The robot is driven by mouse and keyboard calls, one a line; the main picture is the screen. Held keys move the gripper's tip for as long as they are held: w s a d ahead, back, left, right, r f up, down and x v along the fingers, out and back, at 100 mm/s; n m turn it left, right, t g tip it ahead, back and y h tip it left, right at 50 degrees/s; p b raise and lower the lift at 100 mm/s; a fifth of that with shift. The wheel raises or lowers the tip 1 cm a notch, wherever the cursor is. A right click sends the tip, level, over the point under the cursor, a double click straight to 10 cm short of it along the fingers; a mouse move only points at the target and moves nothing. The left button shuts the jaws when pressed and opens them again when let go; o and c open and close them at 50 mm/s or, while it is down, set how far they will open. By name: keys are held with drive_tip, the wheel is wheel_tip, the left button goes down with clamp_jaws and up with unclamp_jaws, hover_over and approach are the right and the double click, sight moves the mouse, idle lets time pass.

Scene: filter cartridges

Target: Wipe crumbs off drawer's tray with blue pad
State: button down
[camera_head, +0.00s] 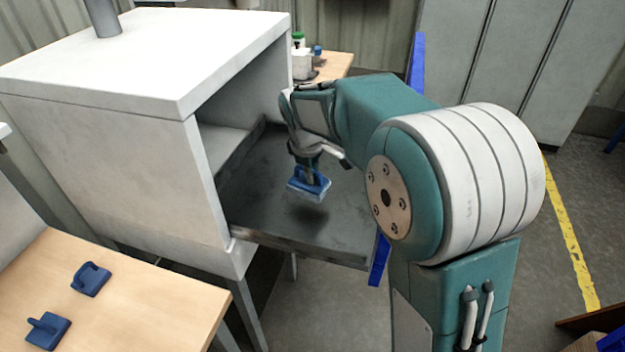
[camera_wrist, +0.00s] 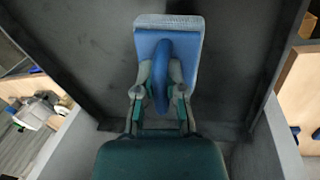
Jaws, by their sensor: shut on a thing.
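My gripper (camera_head: 311,170) is shut on the handle of a blue pad (camera_head: 308,186) with a pale underside. In the wrist view my gripper (camera_wrist: 162,88) grips the handle of the blue pad (camera_wrist: 168,45) from both sides. The pad is over the dark drawer tray (camera_head: 262,212), which is pulled out of a white cabinet. A dark shadow lies on the tray below the pad, and a small gap seems to show between them. I cannot make out separate crumbs on the tray; its surface looks mottled grey.
The white cabinet (camera_head: 95,150) stands left of the tray. Two more blue pads (camera_head: 92,279) (camera_head: 47,331) lie on a wooden table (camera_head: 150,301) at the front left. Small containers (camera_head: 301,62) stand on a table behind. The tray has raised rims.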

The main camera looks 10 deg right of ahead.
drive_tip(key=shift+a+r, duration=0.15)
drive_tip(key=shift+r, duration=0.55)
drive_tip(key=shift+a+r, duration=0.1)
drive_tip(key=shift+r, duration=0.55)
drive_tip(key=shift+d, duration=0.1)
drive_tip(key=shift+r, duration=0.1)
